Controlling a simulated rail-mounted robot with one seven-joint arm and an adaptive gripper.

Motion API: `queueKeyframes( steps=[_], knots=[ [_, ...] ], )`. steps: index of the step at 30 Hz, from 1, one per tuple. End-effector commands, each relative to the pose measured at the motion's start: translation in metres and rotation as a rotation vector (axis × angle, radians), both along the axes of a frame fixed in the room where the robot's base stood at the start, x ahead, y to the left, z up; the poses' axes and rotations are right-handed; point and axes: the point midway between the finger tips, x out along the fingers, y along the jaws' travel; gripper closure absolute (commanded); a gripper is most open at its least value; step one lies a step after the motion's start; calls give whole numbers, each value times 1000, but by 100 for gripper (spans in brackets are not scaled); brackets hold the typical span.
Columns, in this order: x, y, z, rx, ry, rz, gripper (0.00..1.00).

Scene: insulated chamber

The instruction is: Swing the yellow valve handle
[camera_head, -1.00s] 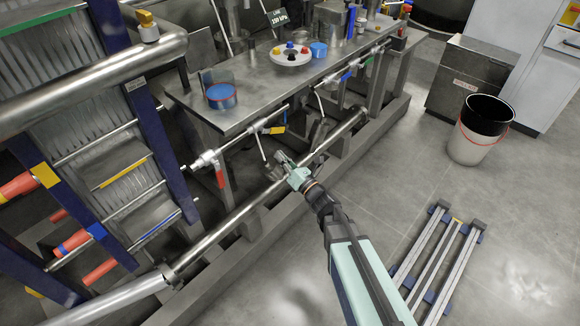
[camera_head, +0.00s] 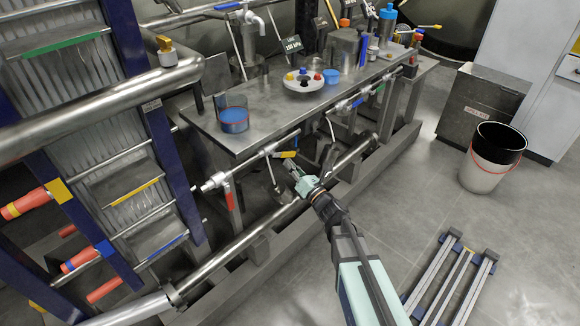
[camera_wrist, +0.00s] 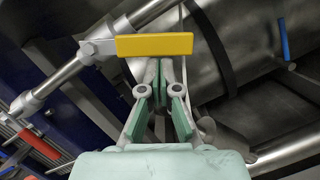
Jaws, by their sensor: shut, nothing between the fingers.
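The yellow valve handle (camera_head: 284,154) sits on a thin pipe below the front edge of the steel bench. In the wrist view it is a flat yellow bar (camera_wrist: 154,44) lying roughly level across the picture, joined at its left end to the silver valve. My gripper (camera_head: 291,167) is just below and in front of the handle in the head view. In the wrist view my gripper (camera_wrist: 161,72) has its fingers together with nothing between them. The tips lie just under the bar and partly behind its lower edge in the picture; I cannot tell whether they touch it.
A thick lower pipe (camera_head: 240,238) runs under my gripper.

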Motion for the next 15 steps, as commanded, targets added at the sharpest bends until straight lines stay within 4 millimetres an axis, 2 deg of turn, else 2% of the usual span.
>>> queueKeyframes(
  steps=[15],
  knots=[
    [5, -4, 4, -63, -73, 0, 100]
  ],
)
